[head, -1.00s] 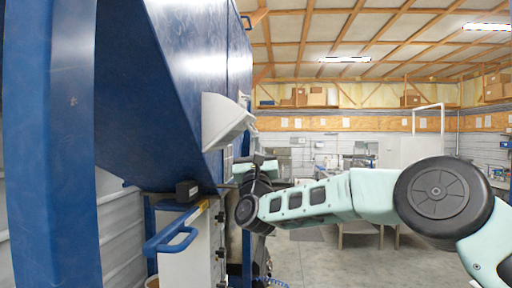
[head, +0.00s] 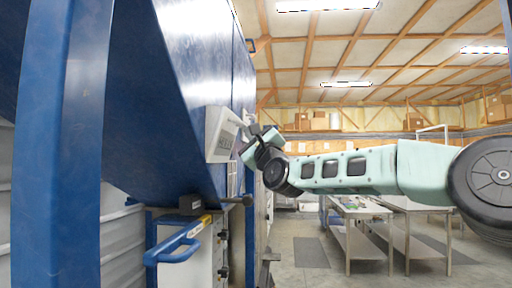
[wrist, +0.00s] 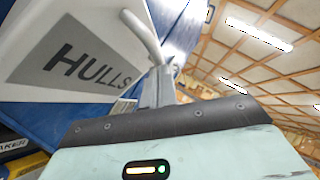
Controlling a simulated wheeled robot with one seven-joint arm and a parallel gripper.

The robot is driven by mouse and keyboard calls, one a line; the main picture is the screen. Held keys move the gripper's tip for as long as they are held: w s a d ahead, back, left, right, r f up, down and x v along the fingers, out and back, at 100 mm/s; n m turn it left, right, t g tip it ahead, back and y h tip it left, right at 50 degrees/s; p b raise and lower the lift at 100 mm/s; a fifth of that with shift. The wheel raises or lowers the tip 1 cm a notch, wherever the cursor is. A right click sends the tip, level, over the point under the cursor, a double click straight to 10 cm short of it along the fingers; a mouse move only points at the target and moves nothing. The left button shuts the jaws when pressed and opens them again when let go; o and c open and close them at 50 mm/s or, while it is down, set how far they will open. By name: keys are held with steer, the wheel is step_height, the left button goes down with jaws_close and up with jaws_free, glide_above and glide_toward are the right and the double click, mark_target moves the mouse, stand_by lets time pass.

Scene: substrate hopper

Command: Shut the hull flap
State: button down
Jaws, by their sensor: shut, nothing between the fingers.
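The hull flap (head: 219,136) is a white, wedge-shaped piece standing out from the side of the blue hopper (head: 190,60) in the head view. In the wrist view its white face carries a grey label reading HULLS (wrist: 85,60). A pale bar (wrist: 142,35) runs along the panel's right edge. My gripper (head: 247,133) is beside the flap's outer right edge in the head view. In the wrist view my gripper (wrist: 157,85) has its fingers together, close to the bar's lower end. I cannot tell whether they touch it. How far the flap stands open is unclear.
A white cabinet with a blue handle (head: 175,246) stands at lower left. A blue post (head: 62,150) rises at the left. Metal tables (head: 370,215) stand behind to the right. The floor between is open.

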mark_target(243, 126)
steer(key=a+r+n+g, duration=0.1)
steer(key=r+n+g+y+p, duration=0.1)
steer(key=n, duration=0.1)
steer(key=shift+a+r+p, duration=0.1)
steer(key=shift+a+p, duration=0.2)
steer(key=shift+a, duration=0.05)
steer(key=shift+a+r+n+g+p, duration=0.25)
steer(key=shift+a+n+g+p, duration=0.35)
steer(key=shift+n+g, duration=0.15)
